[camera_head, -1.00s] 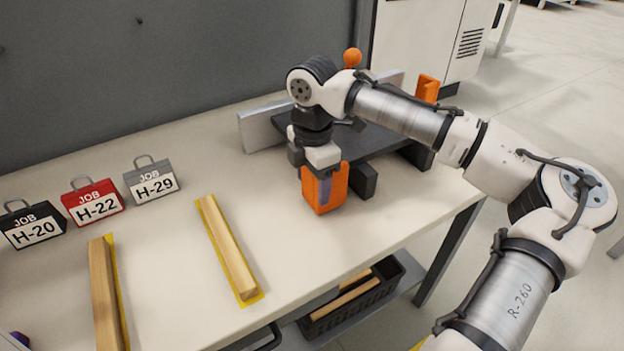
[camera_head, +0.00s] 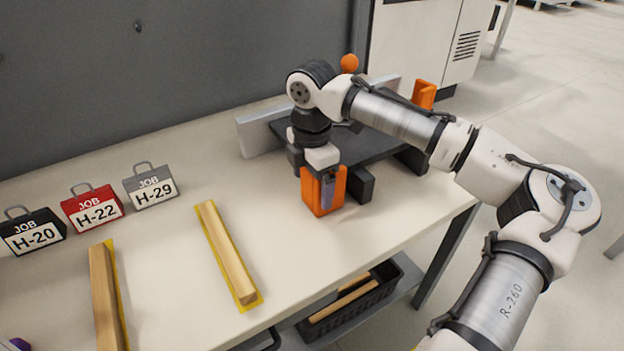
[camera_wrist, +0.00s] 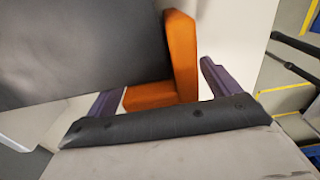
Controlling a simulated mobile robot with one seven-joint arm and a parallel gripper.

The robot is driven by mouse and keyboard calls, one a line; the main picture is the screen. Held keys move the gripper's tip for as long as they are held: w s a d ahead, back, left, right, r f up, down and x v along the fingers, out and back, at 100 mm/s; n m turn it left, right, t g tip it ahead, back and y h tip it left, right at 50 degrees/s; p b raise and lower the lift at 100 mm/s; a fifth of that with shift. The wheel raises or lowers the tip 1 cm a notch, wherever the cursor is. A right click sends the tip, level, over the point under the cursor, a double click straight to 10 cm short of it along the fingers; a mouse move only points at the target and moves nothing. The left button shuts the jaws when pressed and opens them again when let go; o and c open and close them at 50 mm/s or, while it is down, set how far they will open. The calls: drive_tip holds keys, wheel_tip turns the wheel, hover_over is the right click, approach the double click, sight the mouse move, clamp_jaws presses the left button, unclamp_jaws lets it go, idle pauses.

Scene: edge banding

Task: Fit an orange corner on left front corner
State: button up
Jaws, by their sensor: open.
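An orange corner (camera_head: 325,195) stands upright at the left front corner of the dark panel (camera_head: 385,145). In the wrist view the L-shaped orange corner (camera_wrist: 182,60) lies along two edges of the dark panel (camera_wrist: 85,45), around its corner. I cannot tell whether it is fully seated. My gripper (camera_head: 326,188) points down over the orange corner. Its purple fingers are open in the wrist view (camera_wrist: 160,90), one on each side of the orange corner. The right finger shows a gap to it; the left finger's contact is unclear.
A silver fence (camera_head: 255,135) runs behind the panel. A dark bin (camera_head: 350,305) sits below.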

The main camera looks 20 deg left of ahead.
wheel_tip(320, 180, up, 14)
drive_tip(key=shift+b, duration=0.35)
drive_tip(key=shift+s+f, duration=0.1)
drive_tip(key=shift+f, duration=0.05)
